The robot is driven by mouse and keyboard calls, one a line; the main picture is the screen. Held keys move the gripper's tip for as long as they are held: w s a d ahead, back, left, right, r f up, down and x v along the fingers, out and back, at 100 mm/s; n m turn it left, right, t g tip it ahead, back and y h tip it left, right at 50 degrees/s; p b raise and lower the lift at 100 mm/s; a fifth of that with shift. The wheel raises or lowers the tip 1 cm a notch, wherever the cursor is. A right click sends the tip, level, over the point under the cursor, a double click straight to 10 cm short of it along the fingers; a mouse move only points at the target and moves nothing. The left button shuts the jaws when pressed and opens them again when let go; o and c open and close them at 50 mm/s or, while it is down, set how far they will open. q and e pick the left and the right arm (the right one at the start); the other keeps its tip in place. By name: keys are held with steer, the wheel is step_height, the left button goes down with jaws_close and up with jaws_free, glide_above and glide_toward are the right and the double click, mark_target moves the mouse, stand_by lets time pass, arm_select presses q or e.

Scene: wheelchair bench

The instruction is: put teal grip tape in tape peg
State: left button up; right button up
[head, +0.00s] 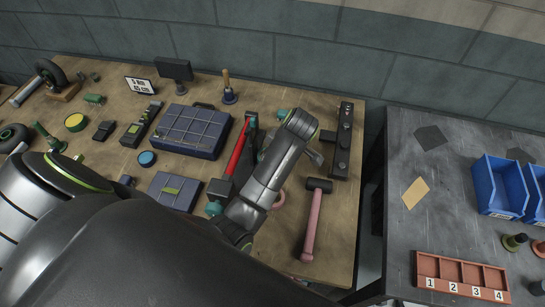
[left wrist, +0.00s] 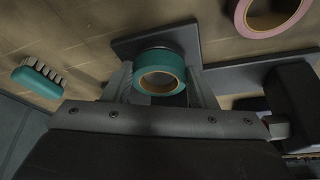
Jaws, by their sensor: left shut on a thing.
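The teal grip tape (left wrist: 160,83), a roll with a tan inner ring, is held between the two fingers of my left gripper (left wrist: 160,92) in the left wrist view. A dark square plate (left wrist: 128,46) lies beyond the tape, with a grey round piece showing at the roll's upper edge; this looks like the tape peg. I cannot tell whether the roll is around the peg or only in front of it. In the head view my left arm hides the tape, the peg and the fingertips. My right gripper is in neither view.
A pink tape roll (left wrist: 270,12) and a teal brush (left wrist: 38,82) lie near. A pink-handled mallet (head: 313,222) and a black rail (head: 343,145) are right of my arm. A blue case (head: 190,131) stands left. Blue bins (head: 497,188) are on the grey bench.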

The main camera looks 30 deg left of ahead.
arm_select(q)
steer(key=shift+d+r, duration=0.1)
steer(key=shift+d, duration=0.15)
steer(key=o, duration=1)
steer(key=shift+a+f, duration=0.1)
steer(key=shift+f, duration=0.1)
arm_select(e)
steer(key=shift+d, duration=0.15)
